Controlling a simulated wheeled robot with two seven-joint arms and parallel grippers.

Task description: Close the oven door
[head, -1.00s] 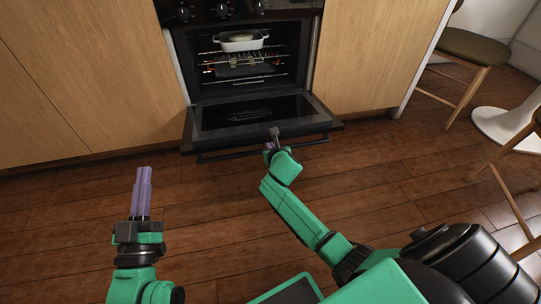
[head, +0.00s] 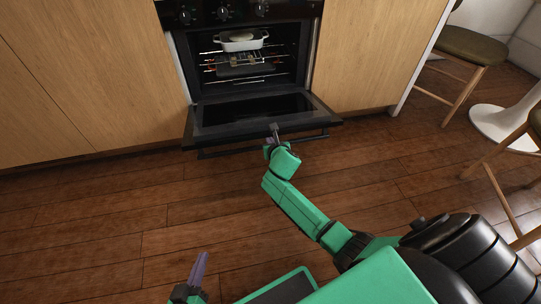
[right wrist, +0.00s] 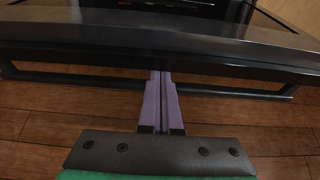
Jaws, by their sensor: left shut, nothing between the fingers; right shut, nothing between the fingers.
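The oven (head: 243,62) is set between wooden cabinets, and its black door (head: 258,113) hangs folded down, nearly flat, with the dark inner face up. The door's bar handle (head: 220,152) runs along its front edge. My right gripper (head: 275,130) is shut and empty at the door's front edge, right of its middle. In the right wrist view its purple fingers (right wrist: 162,88) reach to the handle and the door edge; whether they touch is unclear. My left gripper (head: 200,262) is shut and empty, low in the head view, well away from the door.
A white dish (head: 240,46) sits on the upper oven rack (head: 225,66). Wooden cabinets (head: 370,55) flank the oven. Chairs (head: 470,48) and a white table base (head: 500,122) stand at the right. The wooden floor before the oven is clear.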

